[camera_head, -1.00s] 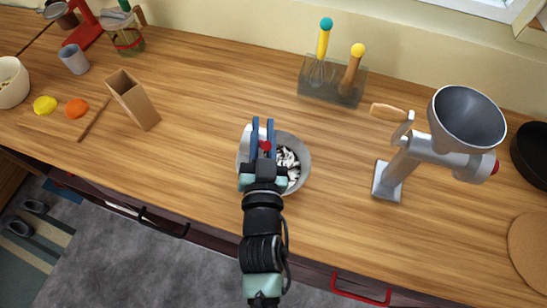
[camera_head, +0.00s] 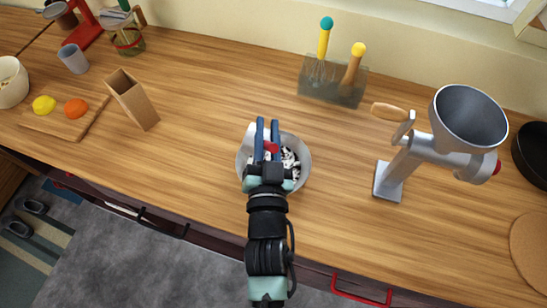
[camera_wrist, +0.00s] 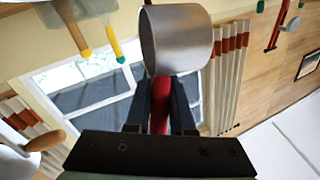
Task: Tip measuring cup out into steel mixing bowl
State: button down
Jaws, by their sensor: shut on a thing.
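The measuring cup (camera_wrist: 180,40) is a steel cylinder with a red handle (camera_wrist: 160,88). My gripper (camera_wrist: 161,100) is shut on the handle in the wrist view. In the head view my gripper (camera_head: 267,132) is over the steel mixing bowl (camera_head: 305,160), and a pale part of the cup (camera_head: 250,134) shows just left of the fingers. The cup looks tilted over the bowl; its mouth and inside are hidden. Black and white pieces (camera_head: 288,158) lie in the bowl.
A grey grinder (camera_head: 425,148) with a wide funnel stands to the right. A wooden box (camera_head: 133,100) is to the left, beside a board (camera_head: 60,122) with lemon and orange. A utensil holder (camera_head: 332,85) stands behind. The counter between is clear.

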jog(key=shift+s+d+m+t+b, duration=0.15)
jog(key=shift+d+m+t+b, duration=0.3)
jog(key=shift+m, duration=0.45)
dwell(0.4)
